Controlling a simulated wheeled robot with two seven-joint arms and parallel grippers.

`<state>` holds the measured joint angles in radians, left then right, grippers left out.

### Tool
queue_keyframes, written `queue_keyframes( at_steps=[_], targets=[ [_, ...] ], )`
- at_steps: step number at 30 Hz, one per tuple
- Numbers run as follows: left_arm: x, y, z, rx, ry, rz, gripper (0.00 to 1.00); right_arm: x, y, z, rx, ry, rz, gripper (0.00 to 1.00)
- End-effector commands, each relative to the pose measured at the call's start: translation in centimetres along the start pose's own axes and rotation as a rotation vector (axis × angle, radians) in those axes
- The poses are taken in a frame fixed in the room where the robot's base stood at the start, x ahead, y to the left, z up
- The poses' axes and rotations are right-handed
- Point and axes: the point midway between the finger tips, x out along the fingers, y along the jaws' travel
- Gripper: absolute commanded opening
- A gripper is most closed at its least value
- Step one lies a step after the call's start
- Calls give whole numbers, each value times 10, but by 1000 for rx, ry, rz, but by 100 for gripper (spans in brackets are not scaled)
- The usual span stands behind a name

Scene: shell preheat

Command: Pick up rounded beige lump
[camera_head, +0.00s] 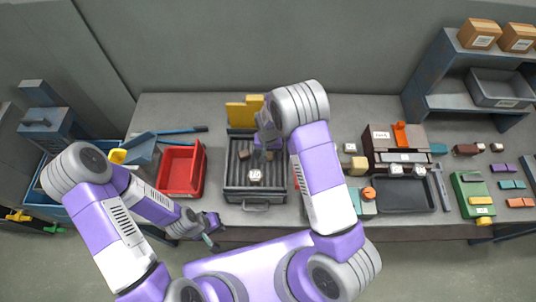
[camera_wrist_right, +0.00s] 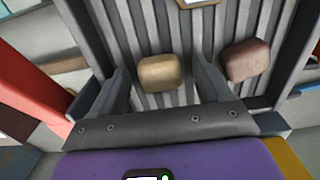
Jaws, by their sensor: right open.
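The rounded beige lump (camera_wrist_right: 160,72) lies on the grey ridged tray (camera_wrist_right: 220,22). In the right wrist view it sits between the two open fingers of my right gripper (camera_wrist_right: 164,88), with a gap on each side. In the head view my right gripper (camera_head: 263,148) is over the back part of the ridged tray (camera_head: 234,182) and partly hides the lump. A reddish-brown lump (camera_wrist_right: 246,58) lies just outside one finger. My left gripper (camera_head: 209,230) is low at the table's front edge, and its fingers are too small to read.
A labelled block (camera_head: 255,176) stands on the tray. A red bin (camera_head: 181,170) is to the left of the tray and a yellow piece (camera_head: 244,110) stands behind it. A black tray (camera_head: 404,196) and a brown machine (camera_head: 380,143) are to the right.

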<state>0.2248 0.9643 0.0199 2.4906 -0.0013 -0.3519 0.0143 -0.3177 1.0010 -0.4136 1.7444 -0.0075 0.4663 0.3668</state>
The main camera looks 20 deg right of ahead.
Motion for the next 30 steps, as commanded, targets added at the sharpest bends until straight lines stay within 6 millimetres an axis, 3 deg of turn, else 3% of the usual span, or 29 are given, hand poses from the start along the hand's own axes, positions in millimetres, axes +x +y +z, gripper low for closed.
queue_keyframes(
  at_steps=[3,15,23,30],
  targets=[
    [0,0,0,0,0,0,0,0,0,0,0,0,0,78],
    [0,0,0,0,0,0,0,0,0,0,0,0,0,17],
    [1,0,0,0,0,0,0,-3,0,0,0,-1,0,17],
    [4,-2,0,0,0,0,0,-42,-1,-1,0,5,-2,17]
  ],
)
